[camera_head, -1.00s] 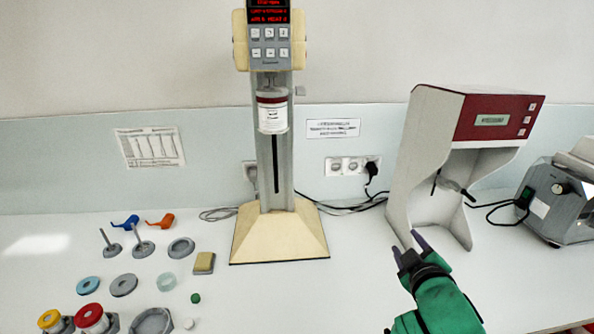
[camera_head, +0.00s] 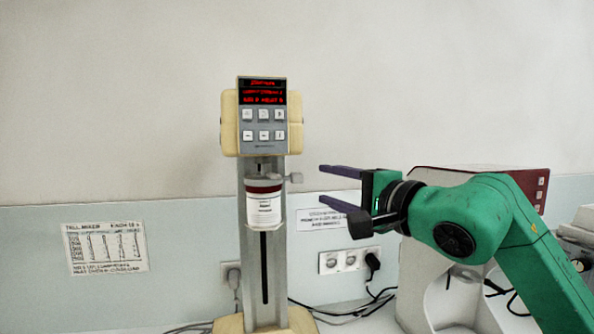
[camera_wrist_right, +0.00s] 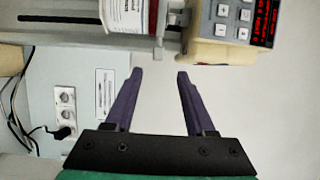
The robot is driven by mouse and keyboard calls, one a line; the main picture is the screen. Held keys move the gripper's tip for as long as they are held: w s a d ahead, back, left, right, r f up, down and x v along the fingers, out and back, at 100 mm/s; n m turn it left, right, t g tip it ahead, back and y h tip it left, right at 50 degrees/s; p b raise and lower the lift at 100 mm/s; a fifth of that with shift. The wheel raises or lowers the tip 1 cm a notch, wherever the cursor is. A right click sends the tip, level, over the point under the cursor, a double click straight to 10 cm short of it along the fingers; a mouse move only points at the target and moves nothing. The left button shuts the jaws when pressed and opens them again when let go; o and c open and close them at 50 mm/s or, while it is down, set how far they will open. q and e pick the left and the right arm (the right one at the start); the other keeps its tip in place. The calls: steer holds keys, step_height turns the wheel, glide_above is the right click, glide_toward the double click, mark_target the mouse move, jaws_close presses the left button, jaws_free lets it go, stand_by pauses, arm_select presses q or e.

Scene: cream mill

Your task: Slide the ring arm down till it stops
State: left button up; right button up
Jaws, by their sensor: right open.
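The tall mixer stands in the middle of the head view, with a yellowed head (camera_head: 230,125) and a grey column. A white jar (camera_head: 264,209) with a dark red band hangs on the column. The grey ring arm (camera_head: 296,178) sits at the jar's top and sticks out to the right. It also shows in the right wrist view (camera_wrist_right: 158,52), just beyond the fingertips. My right gripper (camera_head: 322,182) is open and empty, right of the ring arm's end at about its height, one finger above and one below. The fingers appear short of it. My left gripper is out of view.
A red and white machine (camera_head: 440,275) stands behind my right arm. A paper chart (camera_head: 105,247) hangs at left. The space left of the mixer is clear.

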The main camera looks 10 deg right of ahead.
mark_target(301, 177)
steer(key=p+x, duration=0.4)
steer(key=x, duration=0.5)
steer(key=shift+w+a+r, duration=0.1)
steer(key=shift+w+a, duration=0.1)
steer(key=shift+w, duration=0.1)
steer(key=shift+w+a, duration=0.15)
steer(key=shift+w, duration=0.2)
steer(key=shift+f, duration=0.25)
steer(key=c, duration=0.8)
jaws_close()
steer(key=shift+r, duration=0.1)
